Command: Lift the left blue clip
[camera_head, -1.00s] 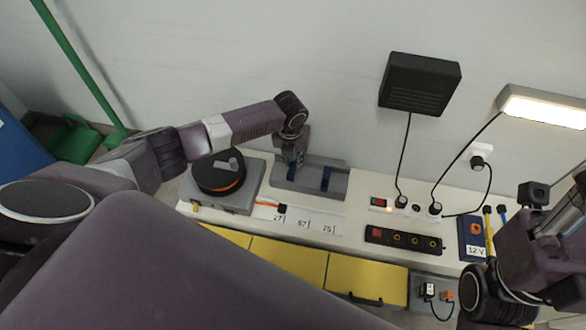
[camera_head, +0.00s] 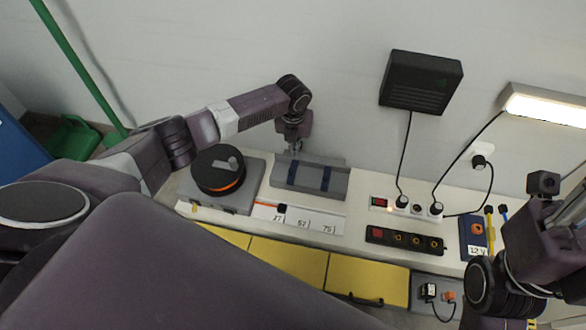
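The left blue clip (camera_head: 292,174) shows as a short dark-blue bar on the left part of a grey holder (camera_head: 309,189) at the back of the bench. The right blue clip (camera_head: 326,178) is a similar bar further right on the same holder. My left gripper (camera_head: 293,147) points down just behind and above the left clip, at the holder's back edge. Its fingers are small and dark, so their opening and any contact with the clip cannot be told. My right arm is at the right edge, and its fingertips cannot be made out.
A black and orange spool (camera_head: 218,176) on a grey base stands left of the holder. A numbered strip (camera_head: 298,219) lies in front. A power strip (camera_head: 404,240), plugs and hanging cables are to the right. The wall rises close behind.

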